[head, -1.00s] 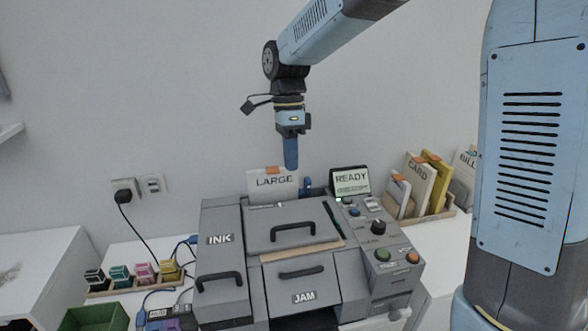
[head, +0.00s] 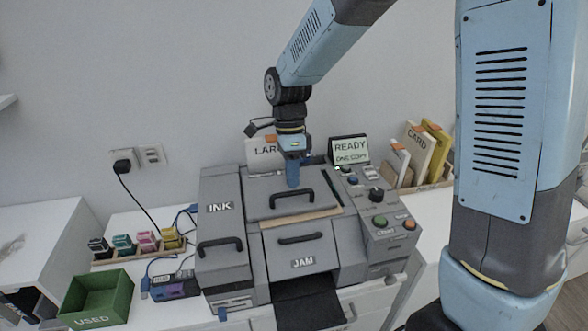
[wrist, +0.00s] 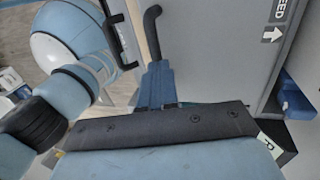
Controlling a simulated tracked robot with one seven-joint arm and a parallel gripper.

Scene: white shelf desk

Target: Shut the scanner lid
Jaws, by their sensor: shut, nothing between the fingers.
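The scanner lid (head: 264,205) is the grey panel with a black bar handle (head: 292,194) on top of the grey copier. It lies roughly flat, with a pale strip along its front edge; I cannot tell whether it sits fully flush. My gripper (head: 292,185) points down with its blue fingers shut and empty, over the lid just behind the handle. In the wrist view the fingers (wrist: 156,85) are close to a black handle (wrist: 152,30) and a grey surface. Whether the fingertips touch the lid is unclear.
The button panel (head: 375,210) and READY screen (head: 350,150) are right of the lid. The INK cover (head: 222,225) is left of it and the JAM cover (head: 302,250) in front. Envelopes in a rack (head: 418,155) stand behind right. A green bin (head: 97,297) sits left.

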